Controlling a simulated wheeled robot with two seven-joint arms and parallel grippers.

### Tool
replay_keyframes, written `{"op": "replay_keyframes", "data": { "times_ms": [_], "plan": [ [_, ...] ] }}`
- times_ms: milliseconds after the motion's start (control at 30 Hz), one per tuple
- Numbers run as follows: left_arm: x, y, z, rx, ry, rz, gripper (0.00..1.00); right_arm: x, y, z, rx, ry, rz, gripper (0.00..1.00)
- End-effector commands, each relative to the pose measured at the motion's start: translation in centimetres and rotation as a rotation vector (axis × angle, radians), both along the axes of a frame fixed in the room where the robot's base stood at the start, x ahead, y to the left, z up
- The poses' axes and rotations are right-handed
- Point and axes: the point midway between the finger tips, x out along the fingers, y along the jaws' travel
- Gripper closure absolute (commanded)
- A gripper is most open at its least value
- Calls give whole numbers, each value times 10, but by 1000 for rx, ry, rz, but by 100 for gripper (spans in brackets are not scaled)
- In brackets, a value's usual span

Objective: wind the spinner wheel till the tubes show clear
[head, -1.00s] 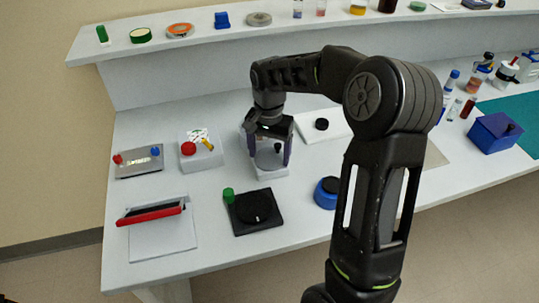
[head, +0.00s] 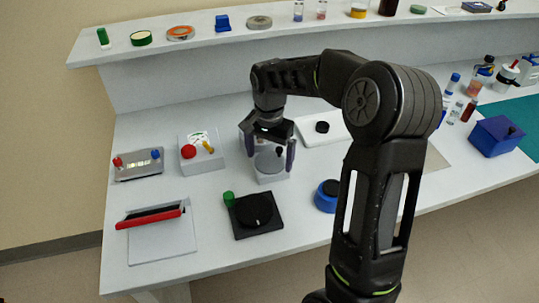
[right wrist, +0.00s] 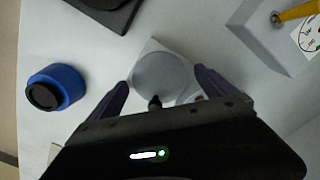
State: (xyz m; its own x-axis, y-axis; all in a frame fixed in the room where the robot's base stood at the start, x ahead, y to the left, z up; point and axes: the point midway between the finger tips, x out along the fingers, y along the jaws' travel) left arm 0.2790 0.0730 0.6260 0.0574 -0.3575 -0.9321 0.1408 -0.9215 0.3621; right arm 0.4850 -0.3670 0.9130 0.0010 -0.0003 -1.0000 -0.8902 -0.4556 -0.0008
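The spinner is a pale block with a round grey wheel (head: 268,164) on top, left of the middle of the table in the head view. A small black knob stands up from the wheel (right wrist: 160,72) and shows near its edge in the right wrist view. My right gripper (head: 270,156) is above the spinner, its two dark purple fingers apart on either side of the wheel. It is open, with nothing held between the fingertips (right wrist: 163,80). The knob is between the fingers but nearer the palm. I cannot make out any tubes in the spinner. My left gripper is out of view.
A black plate with a dial (head: 256,210) and green knob is in front of the spinner. A box with a red button (head: 201,157) stands to its left, a blue round container (head: 327,195) to its right. A white board (head: 309,131) lies behind.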

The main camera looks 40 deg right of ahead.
Motion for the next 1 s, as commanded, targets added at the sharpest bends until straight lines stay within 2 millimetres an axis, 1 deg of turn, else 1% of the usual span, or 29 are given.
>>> {"op": "replay_keyframes", "data": {
  "times_ms": [267, 367, 467, 567, 700, 800, 900, 1000],
  "plan": [
    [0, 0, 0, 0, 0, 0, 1, 0, 0, 0, 0, 1, 0, 1],
    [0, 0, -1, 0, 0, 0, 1, 0, 0, 3, 0, 0, 0, 1],
    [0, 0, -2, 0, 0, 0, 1, 1, 0, 12, -1, -3, 0, 1],
    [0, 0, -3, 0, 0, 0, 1, 1, 0, 26, 0, -4, 0, 1],
    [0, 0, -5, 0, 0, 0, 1, 1, 0, 50, -1, -4, 0, 1],
    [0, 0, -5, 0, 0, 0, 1, 1, 0, 65, -1, -2, 0, 1],
    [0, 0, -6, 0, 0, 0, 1, 0, 0, 74, 0, -1, 0, 1],
    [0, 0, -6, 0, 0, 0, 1, 0, 0, 78, 0, 0, 0, 1]
  ]
}}
